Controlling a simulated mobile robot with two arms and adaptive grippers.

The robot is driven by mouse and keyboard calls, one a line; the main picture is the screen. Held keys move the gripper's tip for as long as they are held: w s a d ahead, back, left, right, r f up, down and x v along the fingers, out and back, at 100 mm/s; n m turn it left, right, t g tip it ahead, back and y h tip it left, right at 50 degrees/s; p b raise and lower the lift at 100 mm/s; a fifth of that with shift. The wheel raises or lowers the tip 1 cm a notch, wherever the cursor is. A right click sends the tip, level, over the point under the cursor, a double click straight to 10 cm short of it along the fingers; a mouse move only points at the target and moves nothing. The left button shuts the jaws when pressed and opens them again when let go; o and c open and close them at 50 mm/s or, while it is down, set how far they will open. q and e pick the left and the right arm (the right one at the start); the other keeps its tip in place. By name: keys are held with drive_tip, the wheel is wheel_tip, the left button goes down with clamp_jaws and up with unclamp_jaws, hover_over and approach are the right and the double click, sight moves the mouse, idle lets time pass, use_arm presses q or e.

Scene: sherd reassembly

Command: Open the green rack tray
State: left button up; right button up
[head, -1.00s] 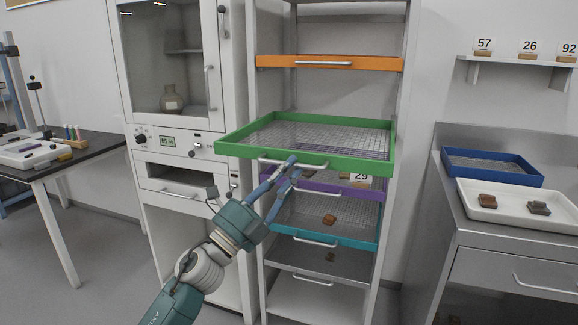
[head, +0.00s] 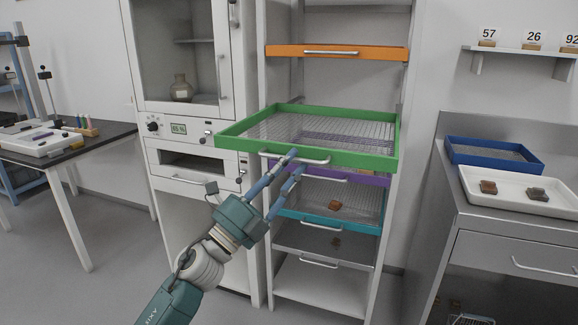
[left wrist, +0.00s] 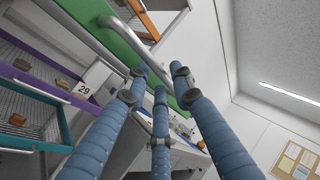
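The green rack tray (head: 350,157) stands well out of the rack, level, with a bare wire mesh floor. Its silver handle (head: 318,162) is on the front and also shows in the left wrist view (left wrist: 126,42). The exact contact is partly hidden by the fingers. My right gripper is not in view.
An orange tray (head: 375,53) is above; purple (head: 372,179) and teal (head: 362,230) trays are below. A white cabinet (head: 205,200) stands left of the rack. At right, a steel counter (head: 455,195) holds a blue tray (head: 485,165) and a white tray with sherds (head: 515,204).

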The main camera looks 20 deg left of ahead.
use_arm(q)
drive_tip(key=v, duration=1.2)
drive_tip(key=shift+a, duration=0.1)
